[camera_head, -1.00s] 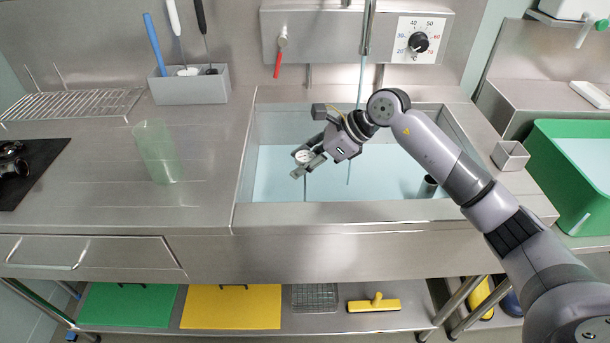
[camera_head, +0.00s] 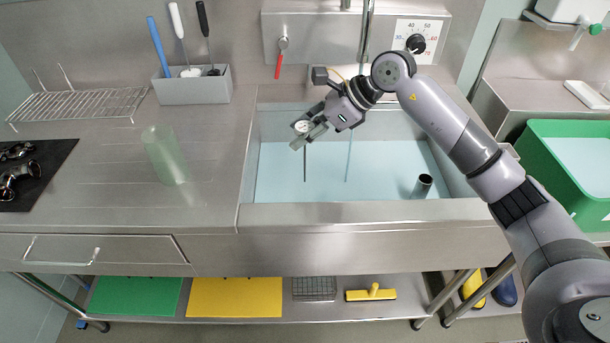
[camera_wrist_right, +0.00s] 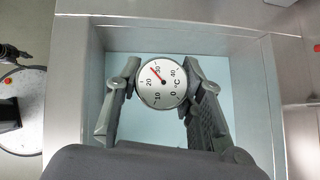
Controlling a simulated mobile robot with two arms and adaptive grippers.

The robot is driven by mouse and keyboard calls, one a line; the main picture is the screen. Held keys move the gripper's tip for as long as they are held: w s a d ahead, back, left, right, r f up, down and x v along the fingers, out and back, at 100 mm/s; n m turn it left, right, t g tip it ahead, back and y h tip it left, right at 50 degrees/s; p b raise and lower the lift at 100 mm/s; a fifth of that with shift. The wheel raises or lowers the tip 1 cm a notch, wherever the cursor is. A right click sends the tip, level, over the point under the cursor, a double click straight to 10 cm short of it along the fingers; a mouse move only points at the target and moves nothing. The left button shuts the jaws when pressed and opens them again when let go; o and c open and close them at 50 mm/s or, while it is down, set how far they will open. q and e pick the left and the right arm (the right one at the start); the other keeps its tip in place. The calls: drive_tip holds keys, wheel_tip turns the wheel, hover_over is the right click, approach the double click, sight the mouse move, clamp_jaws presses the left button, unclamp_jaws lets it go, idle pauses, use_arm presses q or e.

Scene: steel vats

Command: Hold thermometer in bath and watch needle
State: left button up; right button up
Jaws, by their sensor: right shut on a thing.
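My right gripper (camera_head: 303,135) is shut on the thermometer (camera_head: 301,126), gripping it near its round white dial. The dial is above the bath (camera_head: 270,190), a steel sink basin with pale blue liquid. The thin dark stem points straight down over the liquid; I cannot tell whether its tip is under the surface. In the right wrist view the dial (camera_wrist_right: 160,83) sits between the two fingers, marked 0 to 40 °C. Its red needle points between 20 and 30. My left gripper is not in view.
A steel cylinder (camera_head: 422,186) stands at the basin's right. A clear green beaker (camera_head: 165,155) stands on the left worktop. A grey holder with tools (camera_head: 192,86) and a wire rack (camera_head: 75,105) are behind. A control dial (camera_head: 416,43) is on the back panel. A green tub (camera_head: 550,165) is right.

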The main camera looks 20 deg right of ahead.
drive_tip(key=shift+r+p, duration=2.65)
drive_tip(key=shift+r, duration=2.2)
